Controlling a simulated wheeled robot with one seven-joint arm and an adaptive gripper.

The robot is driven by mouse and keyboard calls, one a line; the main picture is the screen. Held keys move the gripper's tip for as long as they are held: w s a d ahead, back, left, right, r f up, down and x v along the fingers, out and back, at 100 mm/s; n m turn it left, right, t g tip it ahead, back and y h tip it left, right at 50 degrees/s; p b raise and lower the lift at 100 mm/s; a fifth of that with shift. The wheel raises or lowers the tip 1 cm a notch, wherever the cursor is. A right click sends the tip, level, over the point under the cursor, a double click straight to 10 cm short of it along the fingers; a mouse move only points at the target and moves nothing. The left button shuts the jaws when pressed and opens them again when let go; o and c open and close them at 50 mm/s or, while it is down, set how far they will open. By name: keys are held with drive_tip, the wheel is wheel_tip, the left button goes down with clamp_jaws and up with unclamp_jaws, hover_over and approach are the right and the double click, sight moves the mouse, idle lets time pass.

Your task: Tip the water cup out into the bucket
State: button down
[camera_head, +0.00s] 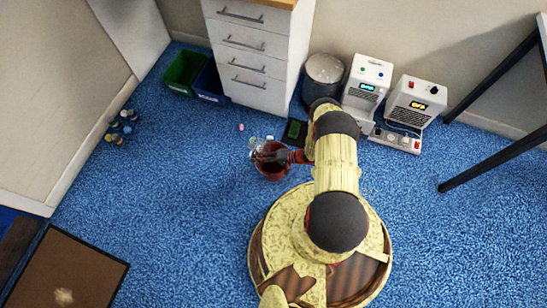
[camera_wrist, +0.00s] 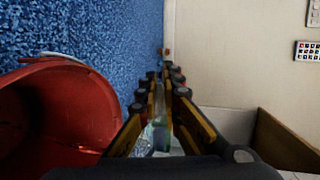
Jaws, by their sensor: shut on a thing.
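The red bucket (camera_head: 271,172) stands on the blue carpet at the front of my base. In the wrist view its wide red wall (camera_wrist: 85,105) fills the left side. My gripper (camera_head: 284,156) is at the bucket's rim, turned sideways. In the wrist view my gripper (camera_wrist: 159,100) is shut on the clear water cup (camera_wrist: 154,136), seen between the fingers. Clear glassy shapes show at the bucket's upper edge in the head view, partly hidden. A pale, glassy patch shows low by the bucket in the wrist view; I cannot tell if it is water.
A white drawer cabinet (camera_head: 247,60) stands behind, with a green bin (camera_head: 183,70) and blue bin (camera_head: 209,84) to its left. A metal can (camera_head: 323,72) and two white machines (camera_head: 367,82) stand to its right. Small bottles (camera_head: 121,126) lie left. The carpet left of the bucket is mostly clear.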

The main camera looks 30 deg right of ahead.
drive_tip(key=shift+s+d+r+t+y, duration=0.1)
drive_tip(key=shift+s+d+t+y, duration=0.25)
drive_tip(key=shift+s, duration=0.2)
drive_tip(key=shift+s+d+f+n+t+y, duration=0.1)
drive_tip(key=shift+s+f+n+t+y, duration=0.2)
drive_tip(key=shift+f+n+t+y, duration=0.3)
idle(0.8)
drive_tip(key=shift+s+d+r+t+y, duration=0.15)
drive_tip(key=shift+r+t+y, duration=0.1)
drive_tip(key=shift+r+y, duration=0.4)
idle(0.3)
drive_tip(key=shift+w+a+f+m+g+h, duration=0.25)
drive_tip(key=shift+g+h, duration=0.35)
drive_tip(key=shift+h, duration=0.3)
drive_tip(key=shift+w+r, duration=0.1)
